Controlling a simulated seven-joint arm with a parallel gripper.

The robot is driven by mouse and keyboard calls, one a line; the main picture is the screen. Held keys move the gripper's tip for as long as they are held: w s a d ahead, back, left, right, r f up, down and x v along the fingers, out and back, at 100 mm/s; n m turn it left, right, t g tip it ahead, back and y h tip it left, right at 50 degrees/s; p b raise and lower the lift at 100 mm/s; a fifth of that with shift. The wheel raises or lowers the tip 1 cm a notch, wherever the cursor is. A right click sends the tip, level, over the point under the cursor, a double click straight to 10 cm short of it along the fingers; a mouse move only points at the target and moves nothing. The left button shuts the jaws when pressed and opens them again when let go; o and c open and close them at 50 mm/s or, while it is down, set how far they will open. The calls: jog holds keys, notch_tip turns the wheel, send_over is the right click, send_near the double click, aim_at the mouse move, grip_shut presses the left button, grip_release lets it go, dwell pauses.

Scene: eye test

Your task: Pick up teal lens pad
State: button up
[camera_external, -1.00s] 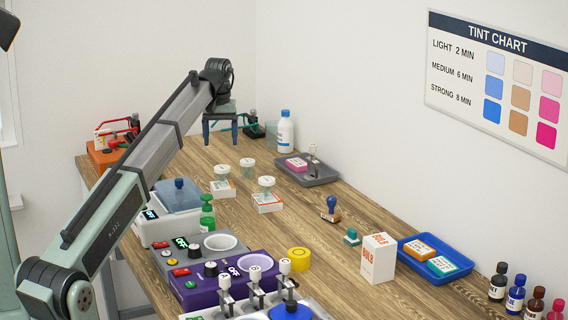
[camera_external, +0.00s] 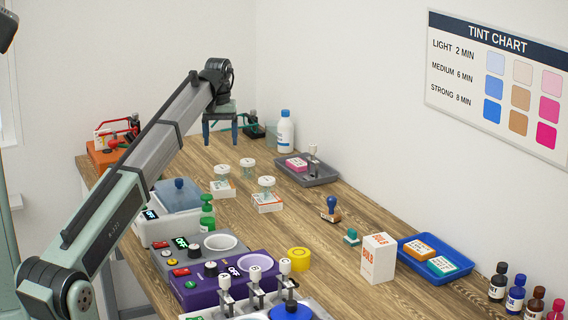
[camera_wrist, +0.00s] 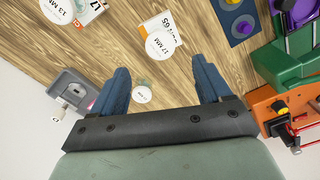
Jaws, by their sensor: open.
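The teal pad (camera_external: 442,265) lies in a blue tray (camera_external: 416,274) at the right of the bench in the external view. It lies beside an orange pad (camera_external: 419,251) in the same tray. My gripper (camera_external: 221,141) is open at the far end of the bench, well away from the blue tray. In the wrist view my gripper (camera_wrist: 163,76) has its two blue fingers wide apart, with a small round white-topped item (camera_wrist: 141,95) showing between them, farther down. The teal pad does not show in the wrist view.
A white carton (camera_external: 378,258) stands just left of the blue tray, with a small teal-based item (camera_external: 351,237) and a blue-handled stamp (camera_external: 331,208) beyond it. Several small bottles (camera_external: 515,294) stand right of the tray. A grey tray (camera_external: 318,177) holds a pink pad.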

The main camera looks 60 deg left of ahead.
jog(key=shift+c, duration=1.4)
jog(key=w+d+m, duration=0.2)
jog(key=w+d, duration=0.6)
jog(key=d, duration=0.3)
jog(key=m, duration=0.3)
send_over(352, 230)
jog(key=f, duration=0.2)
jog(key=f+n, duration=0.2)
jog(key=n, duration=0.1)
jog(key=f+n, duration=0.3)
jog(key=n, duration=0.1)
jog(key=f+n, duration=0.3)
jog(key=shift+w+a+f+n, duration=0.1)
jog(key=shift+a+f+n, duration=0.05)
jog(key=shift+a+n, duration=0.15)
jog(key=shift+d+f, duration=0.2)
jog(key=shift+f, duration=2.4)
